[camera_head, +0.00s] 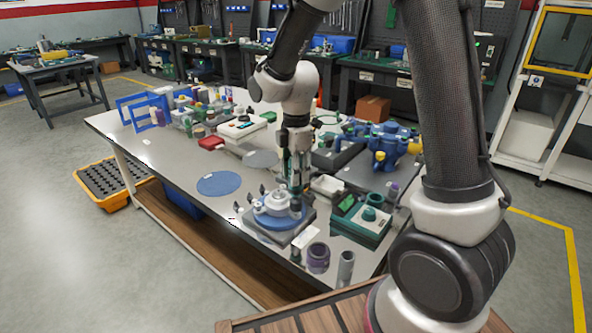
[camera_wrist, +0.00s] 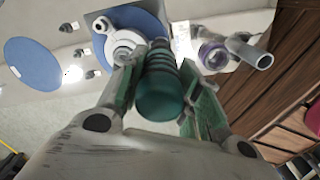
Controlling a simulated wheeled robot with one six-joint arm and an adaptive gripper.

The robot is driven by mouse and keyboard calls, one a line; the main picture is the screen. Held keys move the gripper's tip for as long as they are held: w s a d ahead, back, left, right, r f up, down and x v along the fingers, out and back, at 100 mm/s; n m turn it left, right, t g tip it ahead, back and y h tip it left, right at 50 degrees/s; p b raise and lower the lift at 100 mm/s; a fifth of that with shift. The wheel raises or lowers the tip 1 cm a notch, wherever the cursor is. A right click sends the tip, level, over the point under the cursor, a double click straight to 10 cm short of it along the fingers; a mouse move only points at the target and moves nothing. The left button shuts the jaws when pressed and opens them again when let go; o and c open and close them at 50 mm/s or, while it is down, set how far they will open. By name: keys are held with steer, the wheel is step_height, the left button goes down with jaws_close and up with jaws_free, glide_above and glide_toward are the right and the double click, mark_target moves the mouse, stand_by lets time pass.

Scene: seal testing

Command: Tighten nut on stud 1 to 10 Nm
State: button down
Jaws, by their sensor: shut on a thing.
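My gripper (camera_head: 296,165) is shut on a dark teal tool with a ribbed grip (camera_wrist: 165,88), held upright over the right side of the test fixture. The fixture is a grey base plate (camera_head: 262,233) with a blue disc (camera_head: 268,222) and a pale round flange body (camera_head: 277,203). The flange body also shows in the wrist view (camera_wrist: 122,42), left of the tool. The tool's lower end is hidden in the wrist view, so I cannot tell whether it touches a nut. I cannot make out which stud is stud 1. Several small dark-and-grey pieces (camera_wrist: 90,74) lie left of the fixture.
A purple ring-shaped cup (camera_head: 318,257) and a grey tube (camera_head: 345,268) stand in front right. A green device (camera_head: 362,220) and a blue valve assembly (camera_head: 385,145) are to the right. A flat blue disc (camera_head: 219,184) lies left, with clear tabletop around it.

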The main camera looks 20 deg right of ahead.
steer(key=shift+f, duration=0.55)
stand_by(1.5)
